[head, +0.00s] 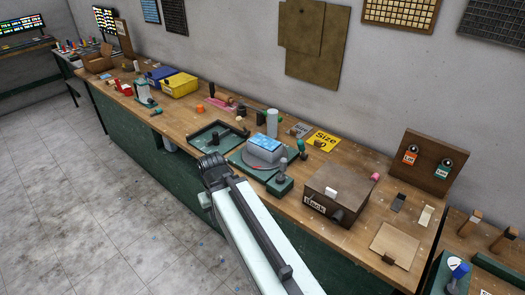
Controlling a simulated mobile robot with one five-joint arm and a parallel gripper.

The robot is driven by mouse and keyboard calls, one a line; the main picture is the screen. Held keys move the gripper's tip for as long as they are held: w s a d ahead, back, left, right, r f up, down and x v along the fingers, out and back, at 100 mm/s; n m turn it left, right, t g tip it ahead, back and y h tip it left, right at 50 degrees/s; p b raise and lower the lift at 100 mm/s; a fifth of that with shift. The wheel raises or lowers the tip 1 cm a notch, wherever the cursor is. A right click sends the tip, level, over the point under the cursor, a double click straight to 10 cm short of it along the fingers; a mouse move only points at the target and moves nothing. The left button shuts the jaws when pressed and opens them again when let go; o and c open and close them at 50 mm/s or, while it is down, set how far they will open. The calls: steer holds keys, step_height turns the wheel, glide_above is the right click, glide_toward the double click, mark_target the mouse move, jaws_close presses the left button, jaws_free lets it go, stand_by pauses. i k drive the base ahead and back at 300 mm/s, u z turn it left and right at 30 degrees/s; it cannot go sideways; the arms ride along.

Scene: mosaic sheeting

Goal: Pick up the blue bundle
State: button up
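A block with a blue, patterned top and pale grey sides, seemingly the blue bundle (265,145), sits on a round platform on a green base (246,163) near the bench's front edge. My gripper end (213,172) shows in the head view in front of the bench edge, left of and nearer than the bundle. It looks apart from the bundle. The fingers are dark and too small to tell whether they are open or shut. Nothing is visibly held.
Left of the bundle lies a dark green square frame (219,136). A pale green cylinder (272,123) stands behind it. A green-handled upright (301,148) and a brown box (339,188) stand to its right. Blue (161,75) and yellow (180,86) bins stand further left on the wooden bench.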

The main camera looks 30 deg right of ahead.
mark_target(265, 148)
steer(key=u, duration=0.25)
steer(key=i, duration=1)
